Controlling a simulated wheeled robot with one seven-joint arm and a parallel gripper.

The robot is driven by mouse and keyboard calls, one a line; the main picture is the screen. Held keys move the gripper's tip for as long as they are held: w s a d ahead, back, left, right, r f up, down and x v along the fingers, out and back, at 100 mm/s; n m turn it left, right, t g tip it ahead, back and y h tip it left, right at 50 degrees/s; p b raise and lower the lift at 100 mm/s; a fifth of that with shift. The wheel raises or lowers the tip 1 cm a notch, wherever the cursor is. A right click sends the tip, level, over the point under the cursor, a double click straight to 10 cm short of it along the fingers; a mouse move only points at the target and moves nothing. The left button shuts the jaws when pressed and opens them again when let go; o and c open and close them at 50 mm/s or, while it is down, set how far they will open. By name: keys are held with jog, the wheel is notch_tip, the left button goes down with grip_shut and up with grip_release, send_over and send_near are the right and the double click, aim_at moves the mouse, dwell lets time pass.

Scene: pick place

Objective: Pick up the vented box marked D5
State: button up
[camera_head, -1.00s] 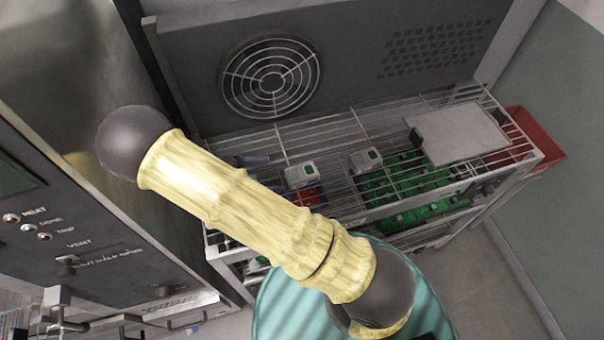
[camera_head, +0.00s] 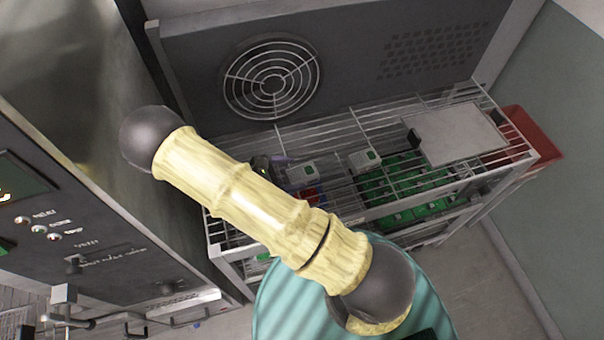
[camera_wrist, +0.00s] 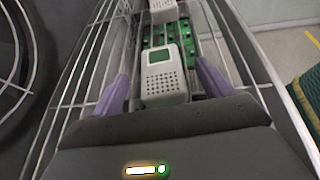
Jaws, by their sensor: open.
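A white vented box (camera_wrist: 163,80) with a green label and small vent holes lies between the two purple fingers of my gripper (camera_wrist: 162,72) in the wrist view. My gripper is open, with a gap visible on each side of the box. A second white box (camera_wrist: 163,10) lies farther ahead. My gripper is mostly hidden behind my arm there. The marking D5 is not legible on any box.
The wire rack (camera_head: 385,207) has raised bars around it. Green circuit boards (camera_head: 400,185) lie in it, and a grey flat panel (camera_head: 457,135) rests at its right. A red bin (camera_head: 535,135) is beyond. A wall with a round fan grille (camera_head: 270,77) stands behind.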

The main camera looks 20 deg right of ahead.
aim_at(304, 172)
jog(key=p+x, duration=0.1)
jog(key=x, duration=0.3)
jog(key=shift+d+f, duration=0.1)
jog(key=shift+d, duration=0.2)
jog(key=c, duration=1.1)
notch_tip(304, 172, up, 10)
jog(key=shift+r+b, duration=0.1)
jog(key=shift+b, duration=1.15)
